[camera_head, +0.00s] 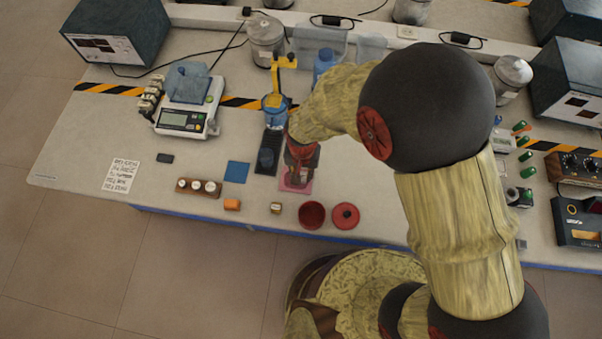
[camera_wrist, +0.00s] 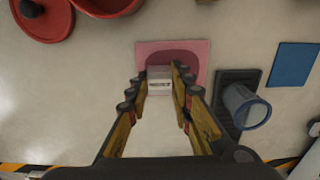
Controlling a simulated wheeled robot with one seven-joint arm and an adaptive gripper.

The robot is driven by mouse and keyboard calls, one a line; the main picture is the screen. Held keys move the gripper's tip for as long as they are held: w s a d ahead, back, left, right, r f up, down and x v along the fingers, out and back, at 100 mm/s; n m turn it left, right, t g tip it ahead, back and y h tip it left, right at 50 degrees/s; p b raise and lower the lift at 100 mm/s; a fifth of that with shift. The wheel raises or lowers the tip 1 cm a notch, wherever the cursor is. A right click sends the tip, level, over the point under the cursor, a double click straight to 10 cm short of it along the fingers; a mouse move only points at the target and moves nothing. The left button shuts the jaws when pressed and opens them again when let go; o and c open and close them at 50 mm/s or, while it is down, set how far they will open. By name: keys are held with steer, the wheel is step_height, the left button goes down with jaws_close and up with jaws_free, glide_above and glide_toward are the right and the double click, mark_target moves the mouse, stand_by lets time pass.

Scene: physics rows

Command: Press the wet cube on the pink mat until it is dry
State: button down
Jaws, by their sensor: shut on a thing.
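A pale cube (camera_wrist: 158,78) with a dark-lettered label sits between my fingertips in the wrist view. My gripper (camera_wrist: 158,85) is shut on it, one finger on each side. The pink mat (camera_wrist: 172,44) lies beneath the cube, with a darker, wet-looking patch on it. The cube is over the front part of that patch; I cannot tell whether it touches the mat. In the head view my gripper (camera_head: 298,174) points down over the pink mat (camera_head: 291,187) and hides the cube.
A dark mat (camera_head: 266,168) with a translucent blue cup (camera_wrist: 245,106) lies beside the pink mat. A scale (camera_head: 187,118) stands back left.

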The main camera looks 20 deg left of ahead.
steer(key=shift+r, duration=0.1)
steer(key=shift+r+p, duration=1.8)
steer(key=shift+r, duration=0.6)
